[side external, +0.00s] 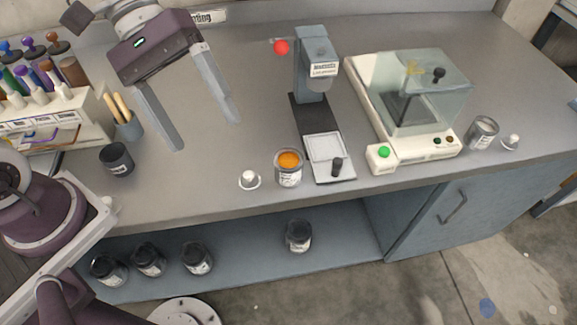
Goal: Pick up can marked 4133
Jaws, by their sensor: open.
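My gripper (208,136) is open and empty above the left part of the grey bench, its two long fingers wide apart. Several cans are in view, and I cannot read 4133 on any label. A can with orange content (289,179) stands near the bench's front edge, right of my gripper. A dark can (117,161) stands to the left, and a metal can (482,135) stands at the right. On the shelf below are dark-topped cans: one at far left (108,270), another beside it (148,261), a third (197,259), and one further right (298,237).
A grey press-like stand (314,65) with a dark base and a clear-hooded instrument (417,100) occupy the bench's middle and right. White knobbed discs lie near the orange can (249,180) and at far right (511,142). A cup of wooden sticks (130,127) and a stamp rack stand left.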

